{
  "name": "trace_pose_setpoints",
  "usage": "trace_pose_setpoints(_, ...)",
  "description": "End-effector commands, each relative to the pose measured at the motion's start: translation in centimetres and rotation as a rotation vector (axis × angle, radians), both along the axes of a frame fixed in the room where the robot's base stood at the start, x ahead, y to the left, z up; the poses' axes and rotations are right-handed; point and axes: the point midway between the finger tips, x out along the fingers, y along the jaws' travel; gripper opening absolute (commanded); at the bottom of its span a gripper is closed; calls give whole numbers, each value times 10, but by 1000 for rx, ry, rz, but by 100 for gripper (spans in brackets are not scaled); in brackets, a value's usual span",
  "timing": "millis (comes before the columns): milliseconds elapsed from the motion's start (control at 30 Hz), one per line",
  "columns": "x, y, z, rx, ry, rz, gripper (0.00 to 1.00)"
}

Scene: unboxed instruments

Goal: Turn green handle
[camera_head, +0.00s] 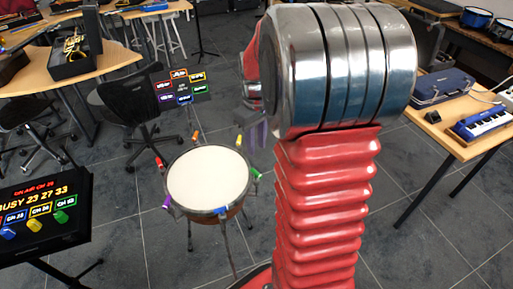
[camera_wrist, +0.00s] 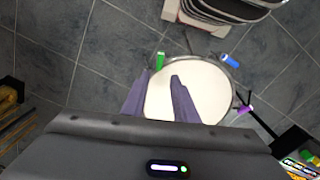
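A small drum (camera_head: 208,178) with a white head stands on thin legs, with several coloured handles around its rim. The green handle (camera_head: 255,173) is on the drum's right side in the head view. In the wrist view the green handle (camera_wrist: 160,61) is at the drum's upper left edge, just beyond the fingertips. My gripper (camera_wrist: 161,79) has two purple fingers spread apart with nothing between them. In the head view my gripper (camera_head: 254,133) is above and beside the drum, partly hidden behind my arm. It looks apart from the handle.
Other handles on the rim include a yellow one (camera_head: 239,141), a blue one (camera_head: 222,211) and a purple one (camera_head: 167,202). A panel (camera_head: 45,213) at left has a separate green knob (camera_head: 61,217). A black chair (camera_head: 130,105) stands behind. A table (camera_head: 440,130) is at right.

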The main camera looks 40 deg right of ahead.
Motion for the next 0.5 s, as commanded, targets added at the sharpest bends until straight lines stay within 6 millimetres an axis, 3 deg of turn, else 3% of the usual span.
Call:
trace_pose_setpoints(333,0,3,2,-2,-4,0,26)
trace_pose_setpoints(500,-3,19,17,-15,-30,-4,26)
